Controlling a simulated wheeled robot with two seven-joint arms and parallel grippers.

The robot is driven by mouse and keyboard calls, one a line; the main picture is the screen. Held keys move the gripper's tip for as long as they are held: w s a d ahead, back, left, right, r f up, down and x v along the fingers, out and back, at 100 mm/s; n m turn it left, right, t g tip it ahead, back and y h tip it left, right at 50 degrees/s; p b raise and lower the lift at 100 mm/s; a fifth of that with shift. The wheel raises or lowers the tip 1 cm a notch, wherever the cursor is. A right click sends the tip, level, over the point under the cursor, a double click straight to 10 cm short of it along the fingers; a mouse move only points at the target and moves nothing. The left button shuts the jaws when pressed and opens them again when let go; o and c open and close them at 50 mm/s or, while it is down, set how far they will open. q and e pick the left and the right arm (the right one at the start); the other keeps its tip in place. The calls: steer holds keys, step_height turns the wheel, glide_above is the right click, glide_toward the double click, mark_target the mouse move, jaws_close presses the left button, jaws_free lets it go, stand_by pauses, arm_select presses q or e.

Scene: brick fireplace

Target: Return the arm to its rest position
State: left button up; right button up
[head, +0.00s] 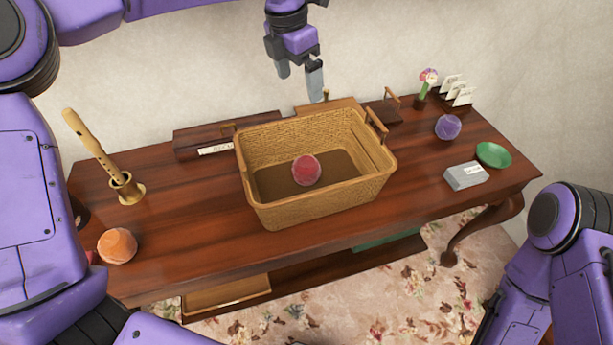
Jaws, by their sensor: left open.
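My left gripper (299,82) hangs at the top middle of the head view, above and behind the wicker basket (318,206). Its two grey fingers point down, are apart and hold nothing. Its arm comes in from the left along the top edge. The basket stands on the middle of the wooden table (420,215), and a red ball (306,170) lies inside it on the bottom. My right arm shows at the lower right, but its gripper is not in view.
An orange ball (117,246) and a brass holder (127,190) with a wooden flute (90,145) stand at the left. A purple ball (447,127), a green dish (494,155) and a grey box (465,176) sit at the right. A letter rack (456,91) stands at the back right.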

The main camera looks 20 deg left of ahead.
arm_select(q)
steer(key=shift+a+r, duration=0.1)
steer(key=shift+r, duration=0.85)
steer(key=shift+s+r, duration=0.1)
